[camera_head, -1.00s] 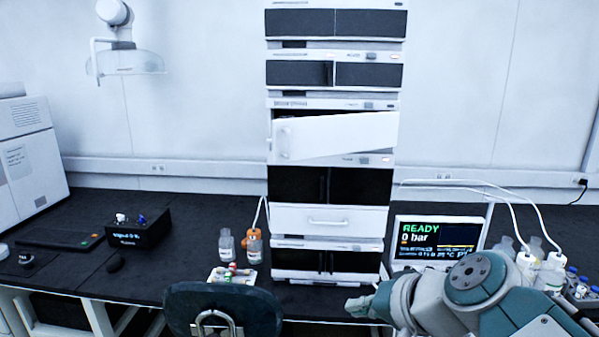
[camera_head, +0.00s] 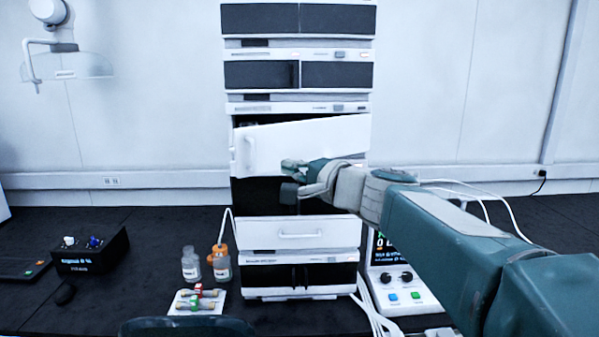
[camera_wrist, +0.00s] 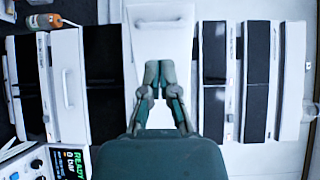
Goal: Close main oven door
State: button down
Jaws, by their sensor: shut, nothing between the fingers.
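The main oven door (camera_head: 300,142) is a white panel in the middle of the instrument stack. It stands ajar, its left side swung out toward me, with a dark gap above its slanted top edge. A handle (camera_head: 248,155) is near its left edge. My gripper (camera_head: 290,180) is in front of the door's lower edge and the dark opening below; whether it touches the door cannot be told. In the wrist view, turned sideways, the shut, empty gripper (camera_wrist: 160,70) overlaps the white door (camera_wrist: 162,40).
A white drawer (camera_head: 298,233) sits lower in the stack. Bottles (camera_head: 222,266) and a vial tray (camera_head: 196,302) stand left of its base. A control unit (camera_head: 405,290) with tubing is on the right. A chair back (camera_head: 188,327) shows at the bottom edge.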

aim_at(255, 157)
jog(key=x, duration=0.8)
jog(key=shift+w+a, duration=0.1)
jog(key=shift+a, duration=0.1)
jog(key=shift+w, duration=0.1)
